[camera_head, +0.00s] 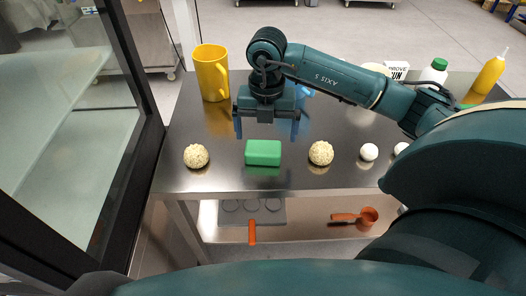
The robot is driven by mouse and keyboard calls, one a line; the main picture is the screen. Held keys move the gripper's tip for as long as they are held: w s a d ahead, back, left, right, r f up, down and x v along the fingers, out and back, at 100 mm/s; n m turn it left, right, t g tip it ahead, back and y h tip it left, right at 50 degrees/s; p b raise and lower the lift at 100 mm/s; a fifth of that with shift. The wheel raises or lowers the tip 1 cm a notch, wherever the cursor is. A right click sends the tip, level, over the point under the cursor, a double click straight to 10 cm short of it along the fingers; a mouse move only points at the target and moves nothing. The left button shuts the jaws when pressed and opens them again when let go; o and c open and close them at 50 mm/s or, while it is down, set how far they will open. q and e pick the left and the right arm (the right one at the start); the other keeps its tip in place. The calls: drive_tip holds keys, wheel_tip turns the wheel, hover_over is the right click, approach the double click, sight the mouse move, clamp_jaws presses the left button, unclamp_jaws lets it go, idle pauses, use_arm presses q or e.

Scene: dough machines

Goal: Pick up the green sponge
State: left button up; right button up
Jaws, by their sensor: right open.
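The green sponge (263,153) lies flat on the steel table (220,180), near its front edge. My right gripper (267,131) hangs from the arm that comes in from the right. It is open and empty, pointing down, with its fingers spread just behind and above the sponge. The fingers look apart from the sponge. My left gripper is not in view.
Pale textured balls (196,156) and (321,153) flank the sponge; smooth white balls (369,152) lie farther right. A yellow pitcher (211,73) stands at back left. A white bottle (434,73) and yellow bottle (489,75) stand at back right. A dark-framed glass panel (130,80) borders the left.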

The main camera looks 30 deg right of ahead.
sight(263, 145)
drive_tip(key=f, duration=0.5)
drive_tip(key=shift+a, duration=0.35)
drive_tip(key=shift+c, duration=0.3)
drive_tip(key=c, duration=0.9)
